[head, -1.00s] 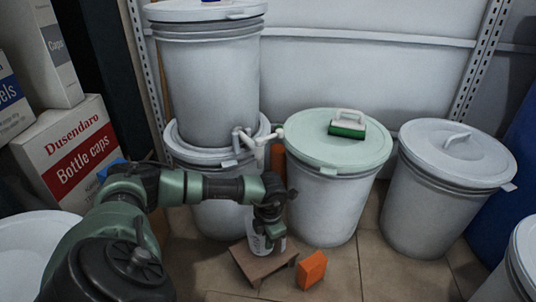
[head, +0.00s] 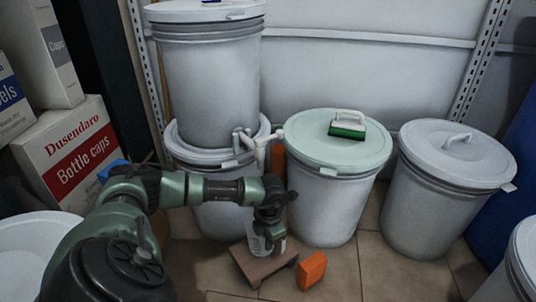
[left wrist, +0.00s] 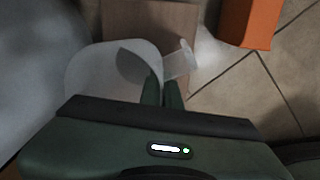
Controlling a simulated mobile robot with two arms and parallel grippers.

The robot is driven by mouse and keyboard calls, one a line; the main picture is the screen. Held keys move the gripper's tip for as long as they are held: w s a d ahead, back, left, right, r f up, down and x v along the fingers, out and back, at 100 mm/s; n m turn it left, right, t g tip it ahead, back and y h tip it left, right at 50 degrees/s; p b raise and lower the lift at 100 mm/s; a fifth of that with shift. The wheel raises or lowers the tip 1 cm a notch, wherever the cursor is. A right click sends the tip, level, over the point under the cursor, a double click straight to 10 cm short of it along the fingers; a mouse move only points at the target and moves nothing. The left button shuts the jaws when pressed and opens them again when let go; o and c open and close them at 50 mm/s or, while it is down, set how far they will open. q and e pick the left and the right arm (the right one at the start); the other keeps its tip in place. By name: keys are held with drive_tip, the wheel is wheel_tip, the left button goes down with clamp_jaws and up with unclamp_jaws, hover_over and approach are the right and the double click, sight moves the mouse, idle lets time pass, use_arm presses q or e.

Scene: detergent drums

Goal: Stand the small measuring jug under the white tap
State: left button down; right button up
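The small measuring jug (head: 257,246) is pale and translucent. It is upright at the low brown wooden stand (head: 262,270); I cannot tell whether it touches the top. In the left wrist view the jug (left wrist: 90,75) shows from above, with a pale handle-like part (left wrist: 181,60) at its right. My left gripper (head: 269,222) is over the jug, its fingers (left wrist: 162,88) close together and seemingly shut on it. The white tap (head: 242,140) sticks out low from the upper drum (head: 208,85), above the jug and stand. My right gripper is not in view.
A green-lidded drum (head: 325,205) with a green brush (head: 347,128) on top stands right of the stand. Another grey drum (head: 430,210) is farther right. An orange block (head: 312,271) lies on the tiled floor beside the stand. Cartons (head: 72,150) stand at left.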

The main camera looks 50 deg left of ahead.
use_arm(q)
drive_tip(key=shift+f, duration=0.25)
idle(0.5)
drive_tip(key=c, duration=1.9)
unclamp_jaws()
drive_tip(key=o, duration=0.6)
drive_tip(key=shift+c, duration=0.2)
